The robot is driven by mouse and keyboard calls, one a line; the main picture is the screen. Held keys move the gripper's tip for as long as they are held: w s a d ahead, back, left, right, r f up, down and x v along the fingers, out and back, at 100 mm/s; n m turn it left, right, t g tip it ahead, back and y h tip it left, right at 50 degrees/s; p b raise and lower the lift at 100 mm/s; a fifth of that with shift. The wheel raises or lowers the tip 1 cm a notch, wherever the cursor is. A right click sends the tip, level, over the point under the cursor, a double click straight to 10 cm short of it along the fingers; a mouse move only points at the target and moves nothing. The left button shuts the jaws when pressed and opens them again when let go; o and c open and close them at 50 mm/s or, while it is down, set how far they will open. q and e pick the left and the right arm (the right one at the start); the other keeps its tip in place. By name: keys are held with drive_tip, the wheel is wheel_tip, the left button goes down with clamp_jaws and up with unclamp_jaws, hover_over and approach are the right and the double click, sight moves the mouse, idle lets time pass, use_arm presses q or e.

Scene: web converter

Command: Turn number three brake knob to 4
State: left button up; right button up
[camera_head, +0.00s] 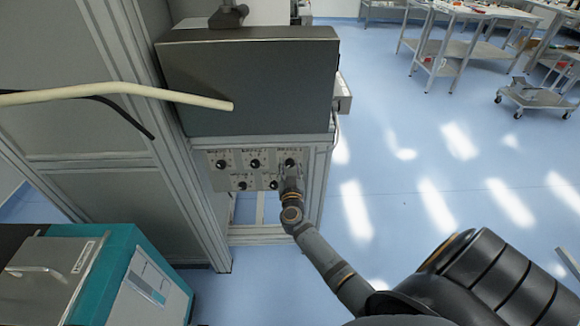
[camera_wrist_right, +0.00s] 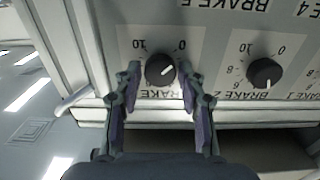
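The brake panel (camera_head: 240,171) is on the front of the machine frame, with black knobs in two rows. The number three brake knob (camera_head: 290,162) is at the right end of the upper row. My right gripper (camera_head: 291,172) is right at it. In the right wrist view the panel appears upside down, and this black knob (camera_wrist_right: 160,69) lies between the two fingers of my right gripper (camera_wrist_right: 160,73). The fingers are open, with a gap on each side. The knob's white mark points right and slightly up, below the printed 0. Its label is partly hidden. My left gripper is not in view.
The brake 2 knob (camera_wrist_right: 264,73) is beside it in the wrist view. A dark grey box (camera_head: 250,85) overhangs the panel. A cream-coloured bar (camera_head: 120,90) crosses at left. A teal machine (camera_head: 135,280) stands at lower left.

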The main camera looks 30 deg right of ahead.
clamp_jaws()
